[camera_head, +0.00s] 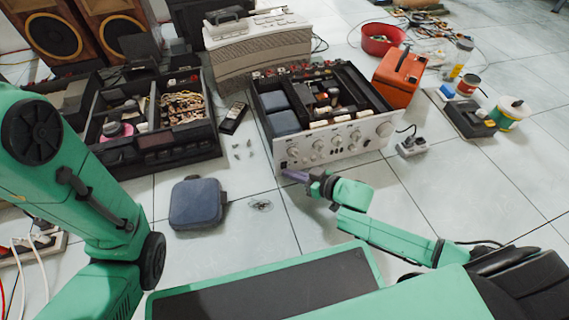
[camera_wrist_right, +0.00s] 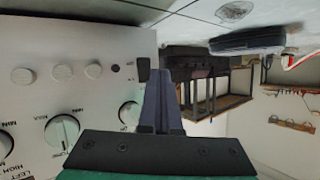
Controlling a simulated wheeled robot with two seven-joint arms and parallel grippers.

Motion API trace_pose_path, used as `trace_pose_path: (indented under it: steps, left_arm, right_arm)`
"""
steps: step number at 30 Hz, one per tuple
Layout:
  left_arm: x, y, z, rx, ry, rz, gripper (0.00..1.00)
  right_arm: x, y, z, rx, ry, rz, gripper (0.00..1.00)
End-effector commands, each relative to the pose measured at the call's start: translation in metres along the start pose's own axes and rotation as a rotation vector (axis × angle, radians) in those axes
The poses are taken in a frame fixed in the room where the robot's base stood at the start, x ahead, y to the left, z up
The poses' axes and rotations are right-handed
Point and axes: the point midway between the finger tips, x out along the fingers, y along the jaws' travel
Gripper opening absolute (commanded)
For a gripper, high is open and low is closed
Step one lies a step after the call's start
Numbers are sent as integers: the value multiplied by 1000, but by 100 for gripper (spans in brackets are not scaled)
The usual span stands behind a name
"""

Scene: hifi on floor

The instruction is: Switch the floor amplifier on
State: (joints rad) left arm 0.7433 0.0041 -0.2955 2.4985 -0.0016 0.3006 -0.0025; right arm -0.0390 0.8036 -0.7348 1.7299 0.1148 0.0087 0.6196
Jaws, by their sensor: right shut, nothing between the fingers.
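The floor amplifier (camera_head: 345,140) has a silver front panel with several knobs, and its top is open, showing parts inside. Its panel fills the left of the right wrist view (camera_wrist_right: 75,95), with knobs and printed labels. A small dark switch (camera_wrist_right: 143,70) sits near the panel's edge there, beside my fingertips. My right gripper (camera_head: 286,174) is shut and empty, at the lower left corner of the front panel. Its closed fingers show in the wrist view (camera_wrist_right: 160,90); I cannot tell whether they touch the switch. My left arm shows at the left, but its gripper is out of view.
An opened black unit (camera_head: 160,145) and a remote (camera_head: 233,118) lie left of the amplifier.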

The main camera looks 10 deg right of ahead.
Motion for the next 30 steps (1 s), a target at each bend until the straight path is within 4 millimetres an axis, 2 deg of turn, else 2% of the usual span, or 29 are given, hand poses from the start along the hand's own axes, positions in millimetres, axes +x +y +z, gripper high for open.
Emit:
trace_pose_path:
  steps: [30]
  left_arm:
    - [4, -1, 2, 0, -1, 0, 69]
  right_arm:
    - [9, 6, -7, 0, 0, 0, 0]
